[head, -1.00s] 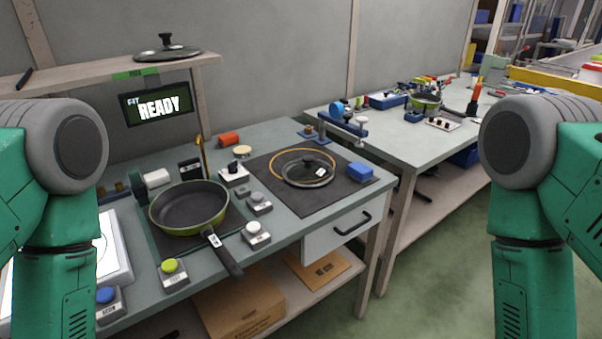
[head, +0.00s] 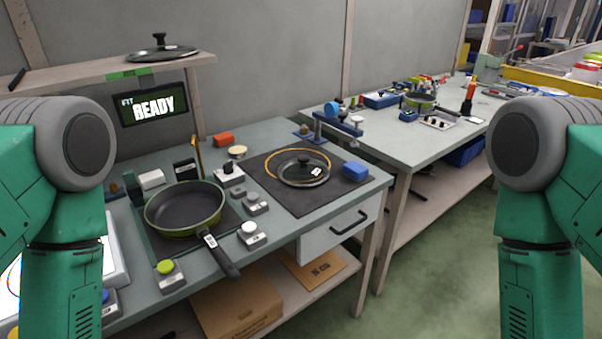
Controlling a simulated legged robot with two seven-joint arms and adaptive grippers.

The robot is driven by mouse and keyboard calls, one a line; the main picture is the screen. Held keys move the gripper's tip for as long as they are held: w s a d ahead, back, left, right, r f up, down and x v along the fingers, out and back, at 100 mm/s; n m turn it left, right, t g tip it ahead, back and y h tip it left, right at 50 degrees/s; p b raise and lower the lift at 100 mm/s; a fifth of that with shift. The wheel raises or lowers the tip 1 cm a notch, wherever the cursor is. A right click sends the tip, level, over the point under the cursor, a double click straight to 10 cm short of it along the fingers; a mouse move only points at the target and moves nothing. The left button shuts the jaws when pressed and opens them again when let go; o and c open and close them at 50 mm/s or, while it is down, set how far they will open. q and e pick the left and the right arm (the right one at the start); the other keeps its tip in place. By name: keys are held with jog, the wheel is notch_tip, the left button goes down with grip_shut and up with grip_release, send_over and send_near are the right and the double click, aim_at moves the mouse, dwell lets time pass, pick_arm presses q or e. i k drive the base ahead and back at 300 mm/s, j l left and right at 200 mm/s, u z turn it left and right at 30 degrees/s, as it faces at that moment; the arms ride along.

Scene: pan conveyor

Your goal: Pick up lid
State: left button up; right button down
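A glass lid (head: 303,170) with a dark knob and a small white tag lies on the black mat (head: 270,190) at the right part of the near bench. An orange ring shows around its far left side. A second lid (head: 161,50) with a black knob lies on the wooden shelf above the display. A green pan (head: 186,210) with a black interior stands on the bench to the left, its handle pointing toward the front. Both my arms hang at the picture's left and right edges. Neither gripper shows in the head view.
A blue block (head: 355,172) sits on the mat's right corner. Several button boxes, such as one with a yellow-green button (head: 166,272), surround the pan. A display reading READY (head: 154,107) stands behind. A second bench (head: 400,140) holds another pan and small parts.

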aim_at(303, 171)
jog(key=i+l+z, duration=0.15)
jog(key=i+l, duration=0.15)
jog(key=l, duration=0.15)
jog(key=i+l+z, duration=0.15)
jog(key=i+l, duration=0.15)
jog(key=l, duration=0.15)
